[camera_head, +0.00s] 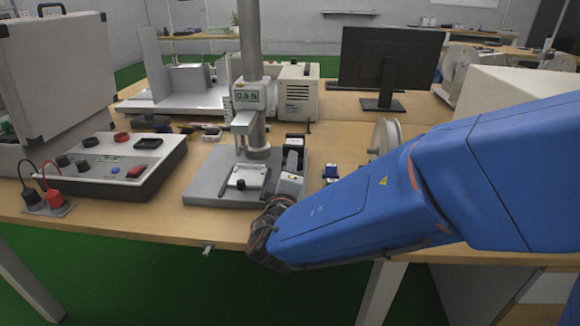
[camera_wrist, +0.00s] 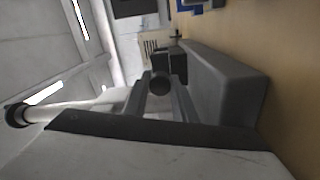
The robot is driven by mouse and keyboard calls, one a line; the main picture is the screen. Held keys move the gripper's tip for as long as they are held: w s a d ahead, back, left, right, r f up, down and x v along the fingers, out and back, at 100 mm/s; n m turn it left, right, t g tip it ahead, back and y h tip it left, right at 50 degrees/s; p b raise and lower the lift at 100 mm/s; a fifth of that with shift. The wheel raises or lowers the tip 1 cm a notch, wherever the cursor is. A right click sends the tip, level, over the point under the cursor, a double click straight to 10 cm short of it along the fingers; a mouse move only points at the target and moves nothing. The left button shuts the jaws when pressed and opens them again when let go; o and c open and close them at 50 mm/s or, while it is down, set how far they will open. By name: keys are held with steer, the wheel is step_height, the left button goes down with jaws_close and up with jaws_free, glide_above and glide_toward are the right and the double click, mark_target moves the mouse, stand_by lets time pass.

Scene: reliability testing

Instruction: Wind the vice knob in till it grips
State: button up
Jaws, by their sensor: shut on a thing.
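The test stand (camera_head: 250,100) has a grey column, a small display reading about 0.6 N, and a flat base plate (camera_head: 215,190). A small vice (camera_head: 245,178) sits on that base. My gripper (camera_head: 291,163) is at the right side of the base, seen from behind, its fingers partly hidden. In the wrist view, my gripper (camera_wrist: 160,90) is shut on the dark round vice knob (camera_wrist: 160,84), which lies between the two fingers. The knob is hidden in the head view. I cannot tell whether the vice jaws touch anything.
A control box (camera_head: 110,165) with knobs and a red button stands left of the stand. A large grey case (camera_head: 60,70) is behind it. A monitor (camera_head: 388,60), a beige box (camera_head: 298,92) and a small blue item (camera_head: 331,173) are on the bench (camera_head: 205,232).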

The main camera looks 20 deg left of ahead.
steer(key=o, duration=1)
steer(key=shift+o, duration=0.2)
steer(key=shift+s, duration=0.1)
steer(key=v, duration=1.7)
steer(key=shift+s+r, duration=0.1)
steer(key=shift+s, duration=0.05)
